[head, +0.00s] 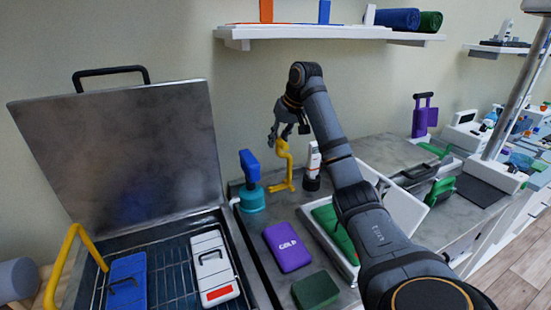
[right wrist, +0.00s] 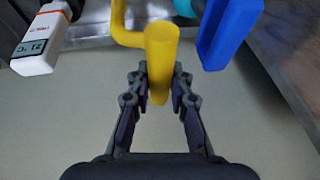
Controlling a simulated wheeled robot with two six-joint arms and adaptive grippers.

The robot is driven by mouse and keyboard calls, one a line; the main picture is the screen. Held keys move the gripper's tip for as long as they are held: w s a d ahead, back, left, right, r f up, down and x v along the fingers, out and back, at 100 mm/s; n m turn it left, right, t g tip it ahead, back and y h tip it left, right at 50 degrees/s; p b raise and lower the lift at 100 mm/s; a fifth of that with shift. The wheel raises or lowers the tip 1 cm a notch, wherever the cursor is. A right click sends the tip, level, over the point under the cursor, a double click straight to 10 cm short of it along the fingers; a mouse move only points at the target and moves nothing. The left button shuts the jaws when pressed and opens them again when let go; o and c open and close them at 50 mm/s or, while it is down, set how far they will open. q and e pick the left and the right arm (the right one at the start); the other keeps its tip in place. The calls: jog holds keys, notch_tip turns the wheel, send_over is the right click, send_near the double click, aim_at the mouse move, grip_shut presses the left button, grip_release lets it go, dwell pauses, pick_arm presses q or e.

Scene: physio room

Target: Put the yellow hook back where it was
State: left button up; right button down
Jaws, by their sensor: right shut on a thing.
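The yellow hook (head: 286,170) is a bent yellow rod at the back of the grey counter. My right gripper (head: 285,135) is shut on its upper end, with the fingers pointing down. In the right wrist view the hook (right wrist: 161,55) sits between the two fingertips (right wrist: 160,88). Its lower end is at or just above the counter; I cannot tell whether it touches. It is between a blue-topped teal item (head: 250,180) and a white thermometer-like device (head: 313,165). My left gripper is not in view.
An open steel tank (head: 225,225) with a raised lid (head: 120,150) stands at left, holding blue and white packs on a rack. A yellow bent bar (head: 62,262) rises at its left. A shelf (head: 330,33) hangs above.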

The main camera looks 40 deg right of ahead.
jog(key=shift+w+f, duration=0.35)
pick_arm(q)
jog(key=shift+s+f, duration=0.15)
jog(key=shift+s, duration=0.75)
pick_arm(e)
jog(key=f, duration=0.3)
jog(key=shift+w+f, duration=0.25)
jog(key=shift+f, duration=0.05)
jog(key=c, duration=1.2)
grip_release()
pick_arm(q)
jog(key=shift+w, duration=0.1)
